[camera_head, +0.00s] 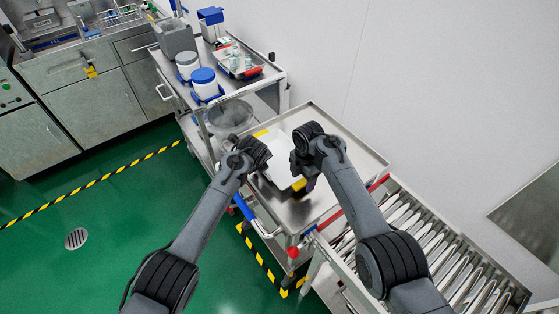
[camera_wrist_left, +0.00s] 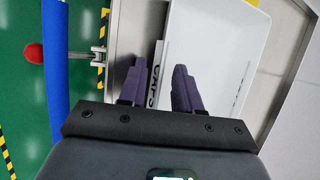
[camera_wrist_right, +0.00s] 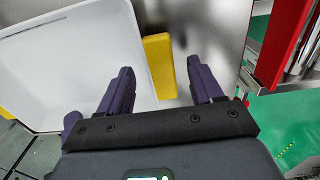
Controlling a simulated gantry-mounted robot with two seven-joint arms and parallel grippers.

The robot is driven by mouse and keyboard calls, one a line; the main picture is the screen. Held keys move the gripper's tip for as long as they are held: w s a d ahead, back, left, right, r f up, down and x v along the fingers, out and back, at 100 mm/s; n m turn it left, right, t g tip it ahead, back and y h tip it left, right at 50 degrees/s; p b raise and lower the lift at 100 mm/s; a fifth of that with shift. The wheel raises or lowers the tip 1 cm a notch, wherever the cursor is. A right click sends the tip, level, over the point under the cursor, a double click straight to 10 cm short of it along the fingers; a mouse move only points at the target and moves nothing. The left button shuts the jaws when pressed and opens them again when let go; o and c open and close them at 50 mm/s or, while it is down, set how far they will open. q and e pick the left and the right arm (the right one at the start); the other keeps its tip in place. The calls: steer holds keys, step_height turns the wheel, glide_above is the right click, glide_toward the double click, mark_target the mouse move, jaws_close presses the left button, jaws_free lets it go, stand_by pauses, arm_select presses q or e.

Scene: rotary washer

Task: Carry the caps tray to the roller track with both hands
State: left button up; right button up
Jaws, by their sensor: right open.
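The caps tray (camera_head: 282,157) is a white open tray with yellow end grips (camera_head: 299,185). It rests on the steel top of a cart, between my two wrists. In the left wrist view, the tray (camera_wrist_left: 220,50) shows its CAPS label between the fingers. My left gripper (camera_wrist_left: 158,80) is open, its fingers apart on either side of the tray's labelled wall. My right gripper (camera_wrist_right: 163,80) is open, with a yellow grip (camera_wrist_right: 160,65) ahead between its spread fingers. The tray's inside looks empty where it shows. My wrists hide part of the tray in the head view.
The roller track (camera_head: 440,245) runs from the cart's right side to the lower right. A red bar (camera_head: 378,182) lies between them. A cart behind holds blue-lidded jars (camera_head: 204,82) and a small tray (camera_head: 240,62). The white wall bounds the right.

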arm_select(q)
jaws_close()
arm_select(e)
steer(key=c, duration=0.7)
jaws_close()
steer(key=shift+r, duration=0.1)
